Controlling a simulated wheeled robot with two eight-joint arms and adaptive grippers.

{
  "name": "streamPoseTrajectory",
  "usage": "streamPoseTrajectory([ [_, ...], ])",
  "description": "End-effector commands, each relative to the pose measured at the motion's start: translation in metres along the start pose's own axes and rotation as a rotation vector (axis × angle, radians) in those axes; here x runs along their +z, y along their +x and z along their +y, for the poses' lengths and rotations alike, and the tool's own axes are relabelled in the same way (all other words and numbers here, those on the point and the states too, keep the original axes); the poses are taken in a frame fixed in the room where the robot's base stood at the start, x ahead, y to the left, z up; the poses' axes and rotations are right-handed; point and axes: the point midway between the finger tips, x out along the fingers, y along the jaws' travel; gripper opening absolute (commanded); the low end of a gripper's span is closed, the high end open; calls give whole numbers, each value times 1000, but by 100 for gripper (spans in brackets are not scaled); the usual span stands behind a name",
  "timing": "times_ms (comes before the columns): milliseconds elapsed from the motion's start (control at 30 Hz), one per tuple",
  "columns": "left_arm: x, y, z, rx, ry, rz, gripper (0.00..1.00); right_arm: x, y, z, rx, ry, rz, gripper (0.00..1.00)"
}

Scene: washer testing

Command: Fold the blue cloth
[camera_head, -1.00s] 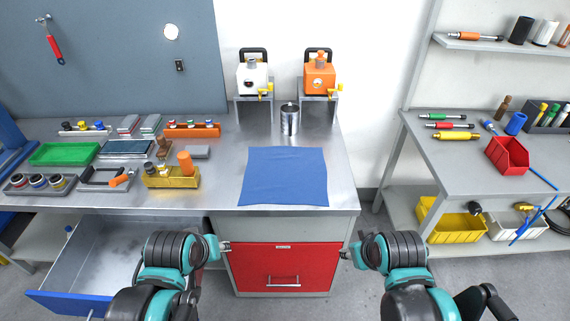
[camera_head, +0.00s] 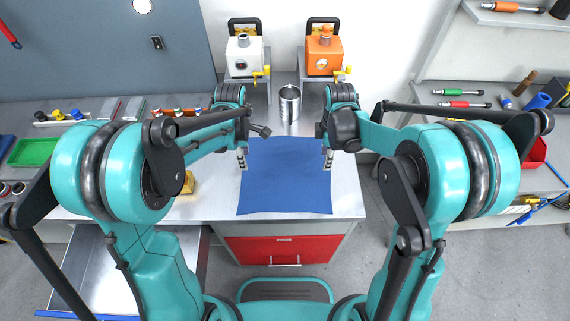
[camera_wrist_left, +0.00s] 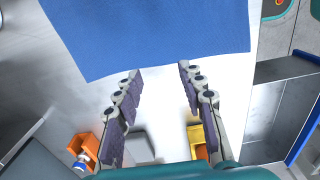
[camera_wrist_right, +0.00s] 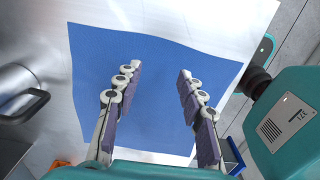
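The blue cloth (camera_head: 286,185) lies flat and spread out on the metal worktop (camera_head: 347,190). My left gripper (camera_head: 242,158) is above the cloth's far left corner. In the left wrist view its fingers (camera_wrist_left: 160,75) are apart and empty, with the blue cloth (camera_wrist_left: 150,30) just beyond the tips. My right gripper (camera_head: 328,158) is above the cloth's far right side. In the right wrist view its fingers (camera_wrist_right: 160,68) are apart and empty over the blue cloth (camera_wrist_right: 155,100). Neither gripper visibly holds the cloth.
A metal cup (camera_head: 289,104) stands behind the cloth. A white pump (camera_head: 244,56) and an orange pump (camera_head: 324,52) sit at the back. A green tray (camera_head: 34,152) lies at the left, and a drawer (camera_head: 100,270) is open at the lower left.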

Motion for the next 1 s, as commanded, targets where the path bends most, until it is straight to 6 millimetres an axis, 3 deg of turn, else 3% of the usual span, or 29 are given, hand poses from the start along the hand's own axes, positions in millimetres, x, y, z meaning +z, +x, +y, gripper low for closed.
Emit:
streamPoseTrajectory([
  [200, 0, 36, 0, 1, 2, 0, 40, 0, 36, 1, 2, 2, 0, 40],
  [400, 0, 60, 0, 2, 2, 0, 40, 0, 60, 1, 2, 3, 0, 40],
  [1000, 0, 70, 0, 2, 3, 0, 37, 0, 70, 0, 2, 4, 0, 37],
])
